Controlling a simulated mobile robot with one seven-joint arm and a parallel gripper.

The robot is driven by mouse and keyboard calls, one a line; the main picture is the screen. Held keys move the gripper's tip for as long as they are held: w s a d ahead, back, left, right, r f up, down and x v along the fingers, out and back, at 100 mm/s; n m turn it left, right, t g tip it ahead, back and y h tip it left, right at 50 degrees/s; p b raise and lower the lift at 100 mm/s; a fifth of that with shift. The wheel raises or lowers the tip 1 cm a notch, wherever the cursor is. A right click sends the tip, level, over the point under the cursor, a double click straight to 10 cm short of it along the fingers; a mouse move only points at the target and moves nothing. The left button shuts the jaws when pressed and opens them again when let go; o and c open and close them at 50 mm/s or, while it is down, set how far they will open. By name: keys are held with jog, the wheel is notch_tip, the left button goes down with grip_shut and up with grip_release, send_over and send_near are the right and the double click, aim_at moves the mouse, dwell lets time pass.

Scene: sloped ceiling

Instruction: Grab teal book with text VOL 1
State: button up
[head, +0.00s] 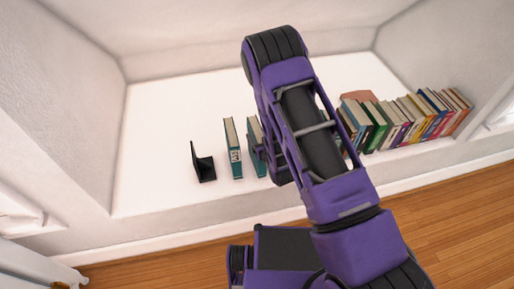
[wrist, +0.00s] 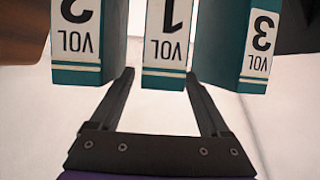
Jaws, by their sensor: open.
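In the wrist view, the teal book with VOL 1 (wrist: 166,42) stands in the middle, its white label upside down in the picture. A teal VOL 2 book (wrist: 76,40) is on its left and a teal VOL 3 book (wrist: 258,45) on its right, with gaps between. My gripper (wrist: 160,74) is open and empty, its fingertips near the lower end of the VOL 1 book, one toward each side. I cannot tell whether the right finger touches it. In the head view, two teal books (head: 233,148) show left of my arm, labels too small to read; my arm hides the gripper's fingers.
The books stand on a white ledge (head: 150,150) in an alcove. A black bookend (head: 202,163) is left of the teal books. A row of mixed books (head: 410,118) fills the right side. The ledge's left part is clear. Wooden floor (head: 460,215) lies in front.

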aim_at(257, 131)
jog(key=shift+x, duration=1.95)
jog(key=shift+r, duration=0.1)
grip_shut()
jog(key=shift+r, duration=0.1)
